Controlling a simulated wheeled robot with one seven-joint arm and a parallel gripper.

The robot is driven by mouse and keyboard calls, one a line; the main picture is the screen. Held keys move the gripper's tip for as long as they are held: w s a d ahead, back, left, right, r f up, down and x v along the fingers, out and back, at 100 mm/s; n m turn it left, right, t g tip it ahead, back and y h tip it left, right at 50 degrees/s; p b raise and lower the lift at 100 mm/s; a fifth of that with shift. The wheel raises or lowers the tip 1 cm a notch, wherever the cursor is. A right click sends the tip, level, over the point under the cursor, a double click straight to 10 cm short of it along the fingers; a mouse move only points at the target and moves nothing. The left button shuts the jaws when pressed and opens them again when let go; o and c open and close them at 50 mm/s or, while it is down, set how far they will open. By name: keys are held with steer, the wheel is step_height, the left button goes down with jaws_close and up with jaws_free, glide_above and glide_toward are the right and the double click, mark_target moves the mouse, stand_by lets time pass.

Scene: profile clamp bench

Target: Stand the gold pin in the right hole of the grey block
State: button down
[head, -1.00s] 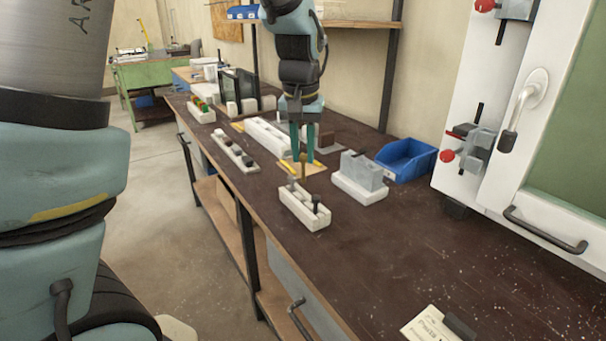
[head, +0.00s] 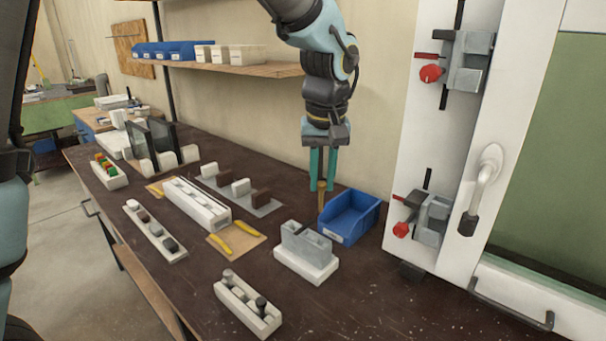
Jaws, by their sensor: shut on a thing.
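My gripper (head: 321,187) is shut on the gold pin (head: 322,202) and holds it upright, pointing down. The pin appears above and behind the right part of the grey block (head: 306,243), in front of the blue bin's left end. Its lower tip shows above the block's top, apart from it as far as I can tell. The grey block sits on a white base (head: 304,268). Its holes are too small to make out clearly; a dark mark shows on its top.
The open blue bin (head: 349,217) stands close behind the block to the right. A white holder (head: 246,306) with grey and dark pins is in front. Yellow-handled pliers (head: 246,228) lie to the left. A white panel with red-knobbed clamps (head: 430,73) rises at right.

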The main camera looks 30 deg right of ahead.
mark_target(321, 202)
steer(key=shift+f+b, duration=2.3)
steer(key=shift+f, duration=0.85)
steer(key=shift+f, duration=0.4)
steer(key=shift+f+b, duration=2.2)
steer(key=shift+f, duration=0.5)
steer(key=c, duration=0.7)
jaws_free()
steer(key=shift+o, duration=0.2)
steer(key=shift+r, duration=0.2)
steer(key=shift+r+p, duration=3.1)
steer(key=shift+r, duration=0.8)
